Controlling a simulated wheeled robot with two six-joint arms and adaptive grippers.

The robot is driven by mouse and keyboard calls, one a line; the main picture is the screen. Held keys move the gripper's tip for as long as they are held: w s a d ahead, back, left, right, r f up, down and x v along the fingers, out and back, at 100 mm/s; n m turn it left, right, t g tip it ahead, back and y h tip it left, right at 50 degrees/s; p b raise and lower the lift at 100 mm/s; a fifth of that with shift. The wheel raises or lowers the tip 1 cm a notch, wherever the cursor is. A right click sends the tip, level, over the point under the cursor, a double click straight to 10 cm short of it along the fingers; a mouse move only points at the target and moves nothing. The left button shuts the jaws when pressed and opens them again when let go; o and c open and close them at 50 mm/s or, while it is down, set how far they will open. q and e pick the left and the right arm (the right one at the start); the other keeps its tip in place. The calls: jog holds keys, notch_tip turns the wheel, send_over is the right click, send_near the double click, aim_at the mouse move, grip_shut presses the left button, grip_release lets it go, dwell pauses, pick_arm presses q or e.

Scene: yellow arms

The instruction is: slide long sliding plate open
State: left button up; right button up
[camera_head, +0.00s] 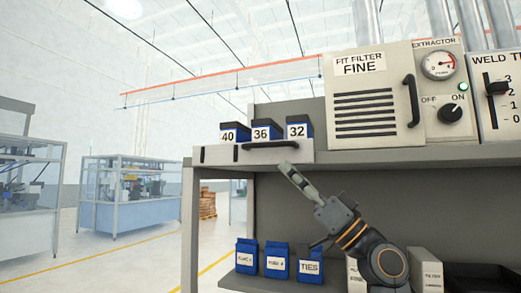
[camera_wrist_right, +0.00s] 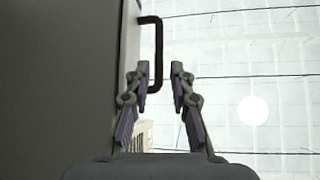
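The long sliding plate appears to be the light grey front panel (camera_head: 220,157) at the left end of the shelf. It carries a black bar handle (camera_head: 270,145), which also shows in the right wrist view (camera_wrist_right: 158,55). My right gripper (camera_head: 284,168) is just below the handle, pointing up toward it. In the right wrist view the gripper (camera_wrist_right: 160,72) is open, and the handle bar appears between its two fingertips without visible contact on both sides. My left gripper is in neither view.
Blue boxes marked 40, 36 and 32 (camera_head: 266,130) stand behind the plate. A filter unit (camera_head: 370,95) with a handle and dial is to the right. Blue bags (camera_head: 276,260) stand on the lower shelf (camera_head: 232,215). The aisle to the left is open.

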aim_at(261, 146)
jog(key=p+x, duration=0.5)
jog(key=x, duration=0.5)
jog(key=shift+a+p, duration=0.1)
jog(key=shift+p, duration=0.3)
jog(key=shift+w, duration=0.15)
jog(key=shift+a, duration=0.1)
grip_shut()
